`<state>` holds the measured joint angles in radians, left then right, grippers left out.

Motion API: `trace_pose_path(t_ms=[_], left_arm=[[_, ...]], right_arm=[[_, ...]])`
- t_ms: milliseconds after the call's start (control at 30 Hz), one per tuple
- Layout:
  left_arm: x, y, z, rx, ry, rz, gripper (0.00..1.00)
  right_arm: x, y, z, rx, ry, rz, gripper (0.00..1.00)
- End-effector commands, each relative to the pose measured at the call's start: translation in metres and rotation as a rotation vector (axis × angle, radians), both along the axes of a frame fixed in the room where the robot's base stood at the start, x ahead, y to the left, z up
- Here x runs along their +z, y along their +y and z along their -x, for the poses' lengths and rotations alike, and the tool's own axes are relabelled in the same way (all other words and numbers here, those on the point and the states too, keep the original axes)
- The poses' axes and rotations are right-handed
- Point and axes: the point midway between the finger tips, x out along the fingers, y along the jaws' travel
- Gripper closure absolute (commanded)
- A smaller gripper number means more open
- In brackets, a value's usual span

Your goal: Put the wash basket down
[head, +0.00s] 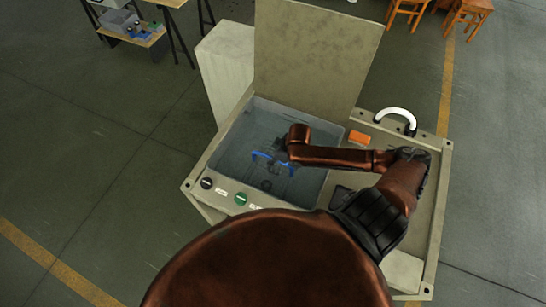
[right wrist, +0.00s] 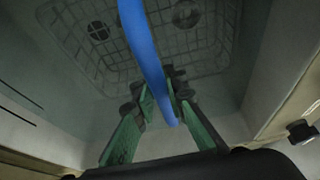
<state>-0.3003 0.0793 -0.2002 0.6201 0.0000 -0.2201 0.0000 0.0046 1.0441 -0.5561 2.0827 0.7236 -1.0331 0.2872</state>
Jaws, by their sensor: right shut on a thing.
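The wash basket (right wrist: 205,50) is a wire mesh basket with a blue handle (right wrist: 147,55) arching over it. In the head view the blue handle (head: 262,155) shows inside the open tank (head: 232,150), and the mesh is hard to make out. My right gripper (right wrist: 164,102) is shut on the blue handle, with its green-padded fingers on either side of it. In the head view my right gripper (head: 278,158) is over the tank, partly hidden by my wrist. Whether the basket touches the tank floor I cannot tell. My left gripper is not in view.
The tank's lid (head: 312,55) stands open at the back. A black knob (head: 207,183) and a green knob (head: 240,199) sit on the front panel. An orange block (head: 359,137) and a white curved tube (head: 397,113) are on the worktop (head: 438,165) at right.

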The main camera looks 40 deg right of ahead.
Motion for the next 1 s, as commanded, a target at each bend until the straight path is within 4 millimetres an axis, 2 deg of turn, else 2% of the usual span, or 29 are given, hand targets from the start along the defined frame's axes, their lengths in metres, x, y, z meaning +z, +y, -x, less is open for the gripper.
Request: trace_pose_path(t_ms=[300, 633, 667, 700, 900, 1000], left_arm=[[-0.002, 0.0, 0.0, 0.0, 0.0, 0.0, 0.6], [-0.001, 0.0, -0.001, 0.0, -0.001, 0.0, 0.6], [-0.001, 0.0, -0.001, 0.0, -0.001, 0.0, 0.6], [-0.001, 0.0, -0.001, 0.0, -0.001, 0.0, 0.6], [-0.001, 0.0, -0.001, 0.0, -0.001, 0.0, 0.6], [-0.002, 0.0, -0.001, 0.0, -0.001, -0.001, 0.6]], right_arm=[[-0.031, 0.001, -0.002, 0.001, -0.005, -0.001, 1.0], [-0.034, 0.001, -0.002, 0.002, -0.007, 0.0, 1.0], [-0.037, 0.0, 0.001, 0.001, 0.001, 0.0, 0.89], [-0.037, 0.0, 0.001, 0.001, 0.001, 0.0, 0.86], [-0.037, 0.0, 0.001, 0.001, 0.001, 0.0, 0.72], [-0.037, 0.0, 0.001, 0.001, 0.001, 0.001, 0.7]])
